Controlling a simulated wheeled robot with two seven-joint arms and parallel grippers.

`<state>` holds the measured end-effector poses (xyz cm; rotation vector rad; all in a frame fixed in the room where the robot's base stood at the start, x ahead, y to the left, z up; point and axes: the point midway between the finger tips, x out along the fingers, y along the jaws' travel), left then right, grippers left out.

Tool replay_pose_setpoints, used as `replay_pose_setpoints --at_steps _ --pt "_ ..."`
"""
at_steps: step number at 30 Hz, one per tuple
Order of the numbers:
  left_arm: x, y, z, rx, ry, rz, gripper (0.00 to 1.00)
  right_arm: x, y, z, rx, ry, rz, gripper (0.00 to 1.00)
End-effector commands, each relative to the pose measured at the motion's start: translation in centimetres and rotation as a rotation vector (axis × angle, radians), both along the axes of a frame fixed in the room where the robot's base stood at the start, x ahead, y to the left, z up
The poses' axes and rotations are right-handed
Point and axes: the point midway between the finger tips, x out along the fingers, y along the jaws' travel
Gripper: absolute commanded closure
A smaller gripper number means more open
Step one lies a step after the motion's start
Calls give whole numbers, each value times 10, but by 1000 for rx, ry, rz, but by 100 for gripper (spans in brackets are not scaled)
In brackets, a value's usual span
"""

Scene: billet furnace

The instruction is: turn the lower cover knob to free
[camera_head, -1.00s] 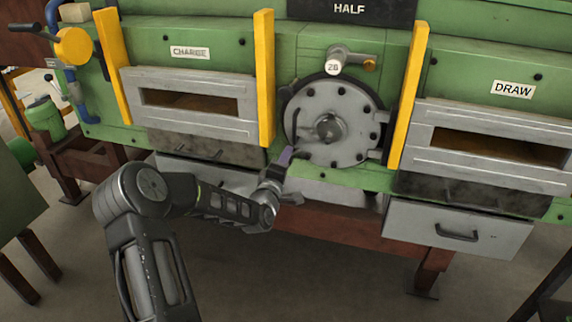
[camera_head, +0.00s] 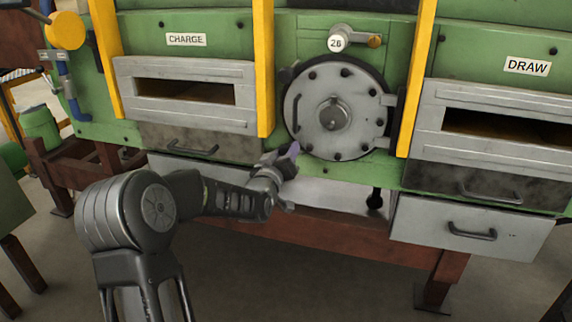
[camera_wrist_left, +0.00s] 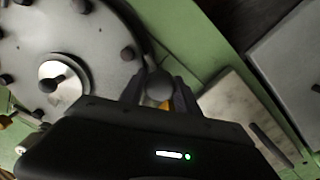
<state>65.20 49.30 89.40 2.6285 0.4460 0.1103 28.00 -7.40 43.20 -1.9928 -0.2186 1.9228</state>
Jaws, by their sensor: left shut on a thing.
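The round grey cover (camera_head: 333,112) has bolts around its rim and a hub in its middle, and it fills the left of the left wrist view (camera_wrist_left: 95,65). My left gripper (camera_head: 291,150) is at the cover's lower left edge. In the left wrist view its two dark fingers are closed around a round grey knob (camera_wrist_left: 159,85), with one finger on each side. This knob is beside the cover's rim. In the head view the gripper hides the knob, so its turn angle cannot be told. My right gripper is in neither view.
A yellow post (camera_head: 264,70) rises left of the cover and another yellow post (camera_head: 416,80) right of it. A grey drawer (camera_head: 470,230) is at lower right. A dark round-ended piece (camera_head: 374,198) hangs below the cover. The floor in front is clear.

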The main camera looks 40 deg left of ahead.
Motion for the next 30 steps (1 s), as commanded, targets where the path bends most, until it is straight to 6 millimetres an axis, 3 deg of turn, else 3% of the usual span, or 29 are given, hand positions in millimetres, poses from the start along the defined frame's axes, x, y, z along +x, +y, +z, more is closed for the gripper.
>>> replay_pose_setpoints --at_steps 1,12,21,30 --pt "0 0 -6 43 13 0 100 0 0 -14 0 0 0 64" --pt "0 0 -5 355 125 -1 100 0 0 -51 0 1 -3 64" --pt "0 0 -3 510 181 -1 100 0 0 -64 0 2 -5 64" --pt "0 0 -2 550 196 -1 100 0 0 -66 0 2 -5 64"
